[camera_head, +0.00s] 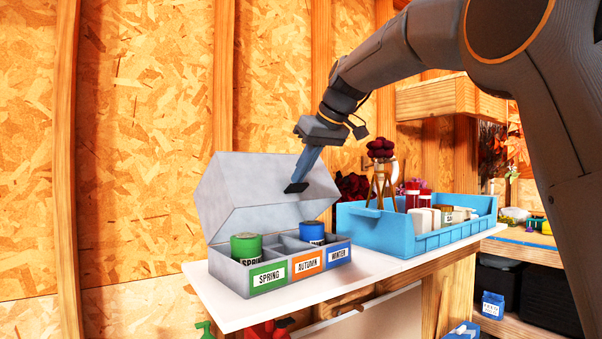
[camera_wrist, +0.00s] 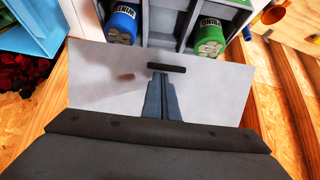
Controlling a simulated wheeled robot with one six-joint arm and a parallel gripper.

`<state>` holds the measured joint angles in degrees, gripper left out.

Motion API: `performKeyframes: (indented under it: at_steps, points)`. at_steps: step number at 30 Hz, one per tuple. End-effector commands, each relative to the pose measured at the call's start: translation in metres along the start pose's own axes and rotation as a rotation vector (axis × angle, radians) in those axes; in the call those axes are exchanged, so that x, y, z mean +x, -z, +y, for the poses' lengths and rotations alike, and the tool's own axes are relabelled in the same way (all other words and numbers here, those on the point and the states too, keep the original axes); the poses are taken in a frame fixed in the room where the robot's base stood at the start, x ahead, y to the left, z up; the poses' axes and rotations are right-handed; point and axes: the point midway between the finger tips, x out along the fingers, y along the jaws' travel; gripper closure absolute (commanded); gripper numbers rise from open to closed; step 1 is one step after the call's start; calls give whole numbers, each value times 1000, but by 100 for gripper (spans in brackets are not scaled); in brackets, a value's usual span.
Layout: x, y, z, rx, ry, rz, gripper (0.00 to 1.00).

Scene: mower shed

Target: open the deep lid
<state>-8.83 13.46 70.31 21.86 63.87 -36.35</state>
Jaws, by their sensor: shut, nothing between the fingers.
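The deep lid (camera_head: 245,185) is a grey, hollow cover on the grey box (camera_head: 236,285). It stands raised and tilted back, with the box open beneath it. In the wrist view the lid (camera_wrist: 110,85) is a broad pale panel. My gripper (camera_head: 296,187) is shut and empty, pointing down in front of the lid's right part in the head view. Its dark tip also shows over the panel in the wrist view (camera_wrist: 166,69). I cannot tell whether it touches the lid. A green can (camera_head: 246,246) is in the SPRING compartment and a blue can (camera_head: 312,232) in WINTER.
The box stands on a white-topped bench (camera_head: 205,290). A blue tray (camera_head: 400,240) stands close on its right, holding a wooden stand with dark red balls (camera_head: 381,150) and several small containers. A wood-panel wall is behind. Little free top remains around the box.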

Motion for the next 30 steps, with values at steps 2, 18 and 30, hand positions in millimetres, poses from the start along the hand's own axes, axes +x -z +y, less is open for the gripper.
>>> performKeyframes:
  at_steps: [2,18,30]
  points:
    - [0,-1,0,0,0,0,100]
    - [2,-23,0,1,1,0,100]
    - [-5,-12,-1,0,0,0,100]
